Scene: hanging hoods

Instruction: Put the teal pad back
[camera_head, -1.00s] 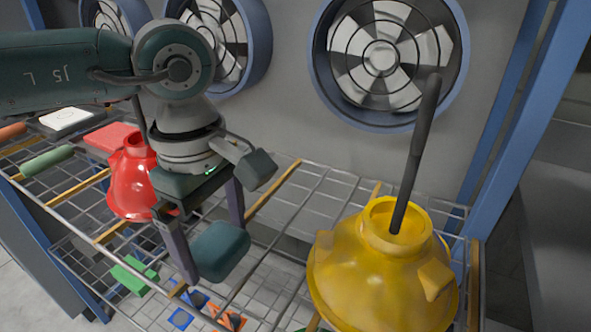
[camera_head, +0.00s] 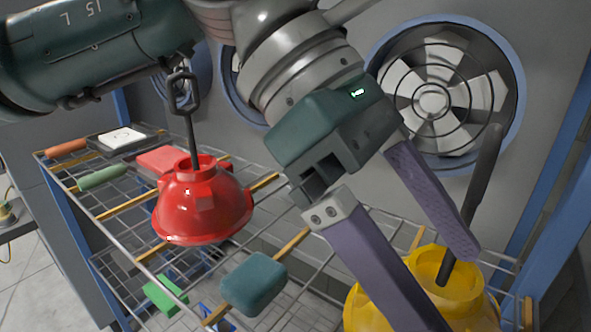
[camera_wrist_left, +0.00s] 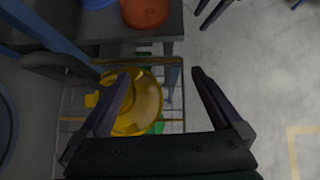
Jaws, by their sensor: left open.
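The teal pad (camera_head: 253,283) is a rounded block that appears to lie on the wire shelf (camera_head: 325,250) near its front edge, beside a wooden strip. It is apart from any gripper. My left gripper (camera_head: 450,292) is open and empty, to the right of the pad. Its purple fingers reach in front of the yellow hood (camera_head: 425,272). In the left wrist view the open fingers (camera_wrist_left: 162,76) spread with the yellow hood (camera_wrist_left: 146,98) beyond them; the pad cannot be made out there. My right gripper is not in view.
A red hood (camera_head: 203,210) hangs from a dark link left of the pad. A dark rod (camera_head: 475,200) rises from the yellow hood. Green and red pads (camera_head: 102,177) (camera_head: 165,160) lie at the shelf's left. A green block (camera_head: 165,296) sits lower. Fans line the wall.

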